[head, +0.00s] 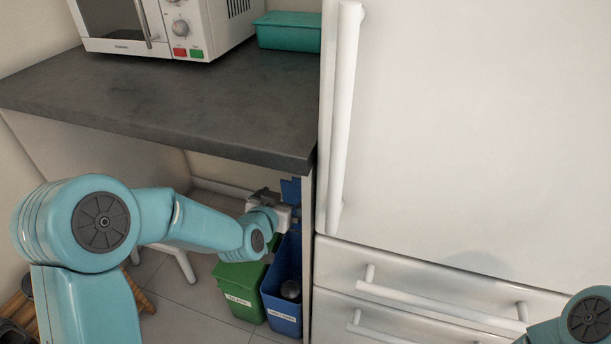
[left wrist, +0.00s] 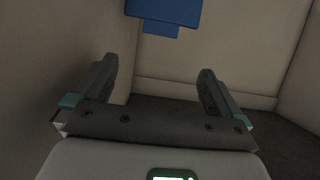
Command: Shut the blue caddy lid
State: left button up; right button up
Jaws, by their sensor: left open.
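The blue caddy (head: 283,317) stands on the floor under the counter, beside the fridge, with a dark round thing inside it. Its blue lid (head: 291,188) is raised, partly hidden behind my left gripper. In the left wrist view the blue lid (left wrist: 165,12) shows at the top edge, beyond and above the fingers. My left gripper (head: 279,202) is over the back of the caddy, near the lid. Its jaws (left wrist: 155,80) are open with nothing between them. Contact with the lid cannot be told. My right gripper is out of view.
A green caddy (head: 240,290) stands left of the blue one. The grey counter (head: 170,110) overhangs my left forearm's reach, and its end panel (head: 307,270) is close on the right. The white fridge (head: 460,130) stands beyond that. A stool (head: 180,262) is at the left.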

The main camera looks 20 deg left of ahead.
pick_arm(q)
jog(key=b+x, duration=0.2)
jog(key=x, duration=1.4)
jog(key=shift+f+b, duration=0.1)
jog(key=shift+b, duration=0.3)
